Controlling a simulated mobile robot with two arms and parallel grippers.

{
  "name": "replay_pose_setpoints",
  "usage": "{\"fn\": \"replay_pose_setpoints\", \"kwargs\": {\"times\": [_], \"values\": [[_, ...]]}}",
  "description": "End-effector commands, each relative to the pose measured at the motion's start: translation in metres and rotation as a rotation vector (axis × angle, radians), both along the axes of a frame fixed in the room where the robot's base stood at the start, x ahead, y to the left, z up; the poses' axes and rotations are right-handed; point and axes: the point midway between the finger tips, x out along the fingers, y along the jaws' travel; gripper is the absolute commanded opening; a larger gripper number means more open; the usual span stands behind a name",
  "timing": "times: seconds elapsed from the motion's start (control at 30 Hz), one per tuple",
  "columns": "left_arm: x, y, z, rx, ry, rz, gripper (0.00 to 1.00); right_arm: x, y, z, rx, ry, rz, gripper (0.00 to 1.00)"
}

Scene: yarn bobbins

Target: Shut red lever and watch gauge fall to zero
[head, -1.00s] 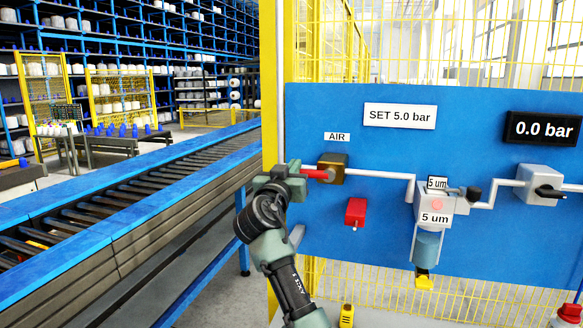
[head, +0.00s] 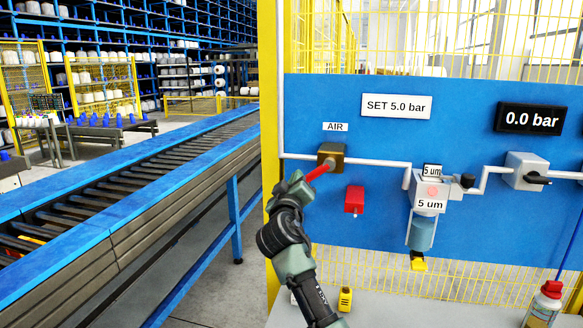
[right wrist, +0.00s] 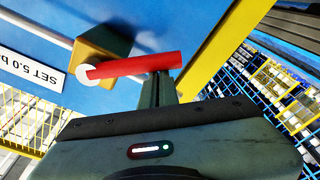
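The red lever (head: 319,171) sits on a brass valve (head: 332,154) under the AIR label, slanting down to the left. The black gauge display (head: 531,119) reads 0.0 bar. My right gripper (head: 304,184) is at the lever's free end. In the right wrist view the lever (right wrist: 135,65) runs from the brass valve (right wrist: 103,50) across the tip of my right gripper (right wrist: 163,82). The tip is at or against the lever; its finger gap is hidden, so grip cannot be told. My left gripper is not in view.
A red block (head: 354,199) hangs right of my gripper. A 5 um filter unit (head: 428,205) and a grey regulator (head: 525,171) lie along the pipe. A yellow post (head: 270,120) and a conveyor (head: 130,205) stand left. A bottle (head: 545,303) stands at lower right.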

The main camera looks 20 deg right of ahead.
Motion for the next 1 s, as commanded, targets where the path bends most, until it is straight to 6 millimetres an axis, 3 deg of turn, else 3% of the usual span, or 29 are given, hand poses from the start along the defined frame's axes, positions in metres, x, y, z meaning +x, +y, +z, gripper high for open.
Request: {"fn": "replay_pose_setpoints", "kwargs": {"times": [0.4, 0.7, 1.0], "values": [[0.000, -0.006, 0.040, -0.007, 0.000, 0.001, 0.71, -0.010, -0.017, -0.025, -0.330, 0.228, -0.004, 0.00], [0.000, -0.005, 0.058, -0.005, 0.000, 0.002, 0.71, -0.019, -0.029, -0.040, -0.548, 0.374, -0.005, 0.00], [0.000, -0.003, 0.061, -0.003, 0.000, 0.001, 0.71, -0.026, -0.040, -0.048, -0.541, 0.370, -0.004, 0.00]]}}
